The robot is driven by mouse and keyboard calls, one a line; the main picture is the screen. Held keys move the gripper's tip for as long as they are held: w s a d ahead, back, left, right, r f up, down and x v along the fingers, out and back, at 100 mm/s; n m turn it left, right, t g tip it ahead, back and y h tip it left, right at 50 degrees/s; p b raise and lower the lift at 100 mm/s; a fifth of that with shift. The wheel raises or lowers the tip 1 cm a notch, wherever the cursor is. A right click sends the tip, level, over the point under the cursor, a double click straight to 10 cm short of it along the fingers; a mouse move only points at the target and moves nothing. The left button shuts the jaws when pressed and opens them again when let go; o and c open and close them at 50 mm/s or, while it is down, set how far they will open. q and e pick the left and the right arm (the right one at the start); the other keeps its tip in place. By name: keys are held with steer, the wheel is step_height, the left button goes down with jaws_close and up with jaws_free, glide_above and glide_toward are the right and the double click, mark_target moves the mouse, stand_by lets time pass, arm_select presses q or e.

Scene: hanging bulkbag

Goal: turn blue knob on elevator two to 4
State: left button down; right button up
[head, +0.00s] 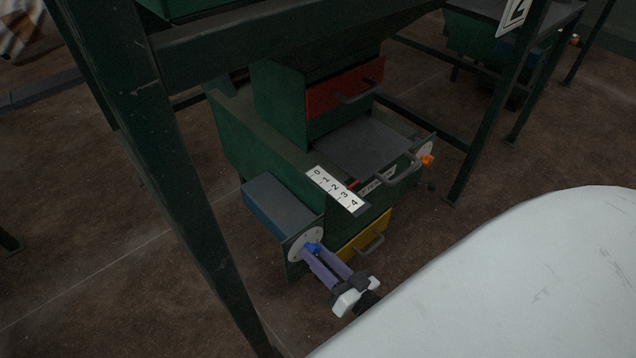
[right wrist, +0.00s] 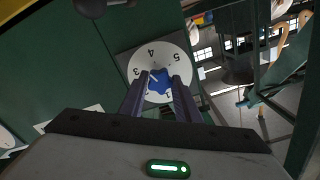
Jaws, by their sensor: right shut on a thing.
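The blue knob (head: 313,247) sits on a round white dial (head: 304,243) at the end of a blue-grey box on the green machine. My right gripper (head: 318,251) has its purple fingers on the knob. In the right wrist view the blue knob (right wrist: 160,84) is between the two fingers (right wrist: 160,92), in front of the white dial (right wrist: 163,60). The numbers 3, 4 and 5 show on the dial. A pale line on the knob points to the upper left, seemingly between 3 and 4. My left gripper is not in view.
A white strip (head: 336,188) marked 0 to 4 lies on the green machine. A red drawer (head: 345,87), a yellow drawer (head: 366,236) and an orange knob (head: 427,160) are nearby. A dark green frame post (head: 190,190) stands left of the machine.

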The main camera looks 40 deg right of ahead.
steer(key=m, duration=0.3)
steer(key=shift+m, duration=0.3)
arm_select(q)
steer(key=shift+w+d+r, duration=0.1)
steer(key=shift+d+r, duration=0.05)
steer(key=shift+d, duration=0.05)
arm_select(e)
steer(key=shift+m, duration=0.6)
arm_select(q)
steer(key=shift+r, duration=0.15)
arm_select(e)
steer(key=o, duration=1)
steer(key=shift+o, duration=0.2)
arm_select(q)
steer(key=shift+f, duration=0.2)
